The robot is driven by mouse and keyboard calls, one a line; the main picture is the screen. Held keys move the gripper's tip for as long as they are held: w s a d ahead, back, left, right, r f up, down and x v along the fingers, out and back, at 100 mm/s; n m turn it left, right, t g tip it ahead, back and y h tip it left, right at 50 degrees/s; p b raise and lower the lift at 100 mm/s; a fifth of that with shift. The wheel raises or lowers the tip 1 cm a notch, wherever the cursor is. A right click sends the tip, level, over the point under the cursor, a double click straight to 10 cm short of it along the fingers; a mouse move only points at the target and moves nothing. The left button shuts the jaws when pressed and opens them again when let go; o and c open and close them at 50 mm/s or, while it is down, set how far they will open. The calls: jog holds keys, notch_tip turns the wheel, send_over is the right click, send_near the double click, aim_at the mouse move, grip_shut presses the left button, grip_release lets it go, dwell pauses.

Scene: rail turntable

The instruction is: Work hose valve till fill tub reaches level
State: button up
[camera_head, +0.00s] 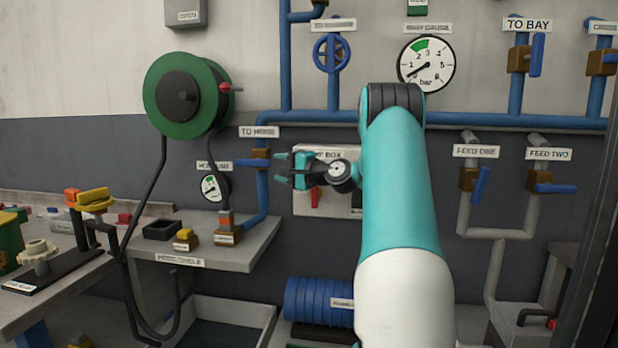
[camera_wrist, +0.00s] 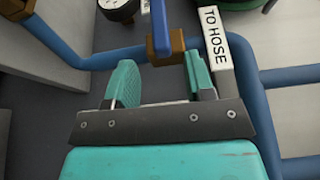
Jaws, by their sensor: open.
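The hose valve (camera_head: 261,158) is a brown body on a blue pipe under the TO HOSE sign (camera_head: 259,132). Its blue lever (camera_head: 243,163) points left, across the pipe. My gripper (camera_head: 282,168) is open and empty, just right of the valve. In the wrist view the brown valve body (camera_wrist: 168,48) and lever (camera_wrist: 160,22) are beyond the gap between my fingers (camera_wrist: 162,78), apparently not between them. The fill tub (camera_head: 268,312) is a grey open tub on the floor, dark inside; its water level cannot be made out. A black hose (camera_head: 176,300) hangs above it.
A green hose reel (camera_head: 186,95) hangs on the wall. A small gauge (camera_head: 214,187) is left of the valve. A shelf (camera_head: 225,240) with small blocks juts out below. A box (camera_head: 310,205) is on the wall behind my gripper. Blue pipes run along the wall.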

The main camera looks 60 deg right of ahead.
jog(key=s+b, duration=0.1)
jog(key=s, duration=0.8)
jog(key=shift+s, duration=0.3)
jog(key=w+a+n+g+y+p, duration=0.1)
jog(key=w+a+n+g+y, duration=0.3)
jog(key=a, duration=0.9)
jog(key=w+a+n+g+y+p, duration=0.25)
jog(key=w+a+n, duration=0.3)
jog(key=a, duration=0.85)
jog(key=s+a+f+n+g+y+p, duration=0.1)
jog(key=s+a+n+g, duration=0.25)
jog(key=a, duration=0.55)
jog(key=s+a+f+n+g, duration=0.1)
jog(key=s+a+n+g, duration=0.3)
jog(key=a, duration=0.5)
jog(key=s+a+f+n+g+h+p, duration=0.1)
jog(key=s+a+n+g, duration=0.1)
jog(key=s, duration=0.7)
jog(key=s+a+f+n+g+h+p, duration=0.1)
jog(key=s+a+n+g+h, duration=0.1)
jog(key=s+a+n, duration=0.3)
jog(key=s+n, duration=0.1)
jog(key=s, duration=0.3)
jog(key=shift+s, duration=0.35)
